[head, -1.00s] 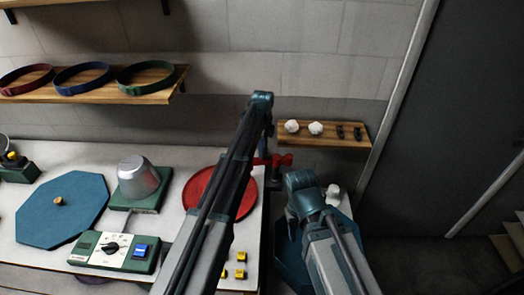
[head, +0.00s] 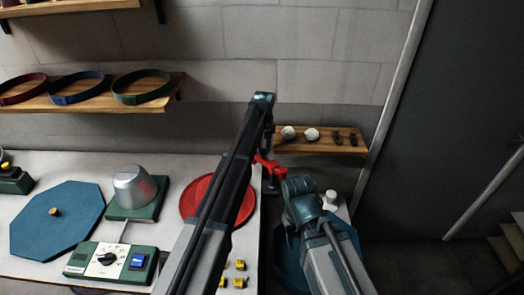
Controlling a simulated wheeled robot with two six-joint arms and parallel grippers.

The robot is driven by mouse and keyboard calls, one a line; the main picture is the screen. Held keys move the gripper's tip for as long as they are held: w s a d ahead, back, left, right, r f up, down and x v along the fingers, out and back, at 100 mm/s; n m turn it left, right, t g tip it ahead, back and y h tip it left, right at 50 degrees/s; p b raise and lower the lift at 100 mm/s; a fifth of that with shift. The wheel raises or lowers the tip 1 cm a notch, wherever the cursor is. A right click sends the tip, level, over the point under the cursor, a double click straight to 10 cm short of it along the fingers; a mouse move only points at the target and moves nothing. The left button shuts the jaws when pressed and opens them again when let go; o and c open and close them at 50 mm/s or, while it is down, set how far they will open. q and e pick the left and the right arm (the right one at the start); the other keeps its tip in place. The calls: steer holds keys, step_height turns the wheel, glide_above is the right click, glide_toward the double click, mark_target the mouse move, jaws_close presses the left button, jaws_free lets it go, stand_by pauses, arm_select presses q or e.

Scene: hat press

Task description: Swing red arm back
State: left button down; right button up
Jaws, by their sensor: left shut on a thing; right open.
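The red arm (head: 271,168) shows as a short red bar just right of the red round plate (head: 197,198), by the table's right edge. Its right end tilts down toward the front. My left gripper (head: 267,152) hangs down from its raised elbow and is shut at the red arm. My own arm hides most of the fingers and the exact contact. My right gripper (head: 290,236) is low, to the right of the table edge, open and apart from the red arm. Its fingers are mostly hidden behind its arm.
A silver hat form (head: 135,185) stands on a green base beside a control box (head: 110,260). A blue octagonal board (head: 55,220) lies at the left, another blue surface under my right arm. A small wall shelf (head: 318,140) sits close behind the red arm.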

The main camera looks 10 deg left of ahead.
arm_select(q)
steer(key=shift+w+d+m, duration=0.2)
steer(key=shift+w+m, duration=0.1)
steer(key=shift+m, duration=0.2)
stand_by(0.3)
steer(key=c, duration=0.6)
jaws_free()
